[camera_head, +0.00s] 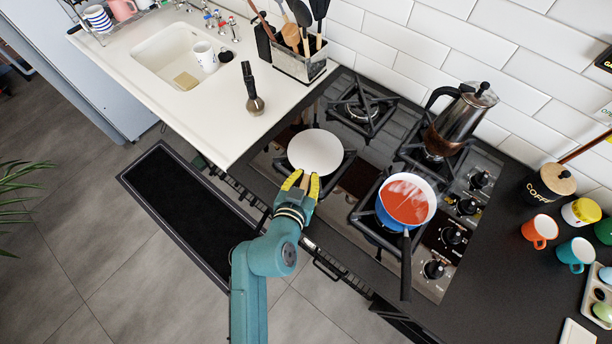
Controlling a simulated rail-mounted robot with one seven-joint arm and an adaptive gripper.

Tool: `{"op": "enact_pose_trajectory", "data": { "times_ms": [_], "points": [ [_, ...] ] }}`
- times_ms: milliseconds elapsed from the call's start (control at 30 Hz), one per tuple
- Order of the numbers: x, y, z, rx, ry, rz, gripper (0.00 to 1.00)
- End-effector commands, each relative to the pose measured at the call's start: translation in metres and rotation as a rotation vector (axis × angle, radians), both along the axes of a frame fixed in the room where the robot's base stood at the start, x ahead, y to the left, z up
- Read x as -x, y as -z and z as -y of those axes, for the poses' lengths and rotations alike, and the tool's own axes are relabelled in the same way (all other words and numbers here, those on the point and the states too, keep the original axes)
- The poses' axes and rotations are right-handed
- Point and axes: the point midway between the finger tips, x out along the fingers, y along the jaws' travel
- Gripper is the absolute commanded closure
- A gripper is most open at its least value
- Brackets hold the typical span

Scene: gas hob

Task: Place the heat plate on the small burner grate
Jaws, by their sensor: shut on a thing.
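The heat plate (315,148) is a pale round disc with a short tan handle. It lies over the front left grate (345,170) of the hob, hiding most of it; I cannot tell whether it touches the bars. My gripper (304,183), with yellow fingertips, is shut on the plate's handle from the front side. A smaller-looking black grate (362,108) sits bare at the back left of the hob, behind and right of the plate.
A blue pan of red liquid (406,200) stands on the front right grate, its handle pointing forward. A utensil rack (300,62) and a dark-handled tool (252,90) are on the white counter at left.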

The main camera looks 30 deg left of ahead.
Motion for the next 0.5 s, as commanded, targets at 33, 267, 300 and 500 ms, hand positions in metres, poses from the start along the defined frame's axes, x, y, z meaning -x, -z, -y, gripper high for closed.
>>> {"op": "enact_pose_trajectory", "data": {
  "times_ms": [33, 267, 300, 500],
  "points": [
    [-0.0005, 0.0003, -0.0003, -0.001, -0.001, 0.004, 1.00],
    [-0.0004, 0.0013, -0.0003, -0.001, 0.000, 0.003, 0.60],
    [-0.0004, 0.0014, -0.0002, -0.001, 0.000, 0.003, 0.60],
    [0.0004, 0.0038, 0.0002, 0.001, 0.000, -0.003, 0.60]
  ]
}}
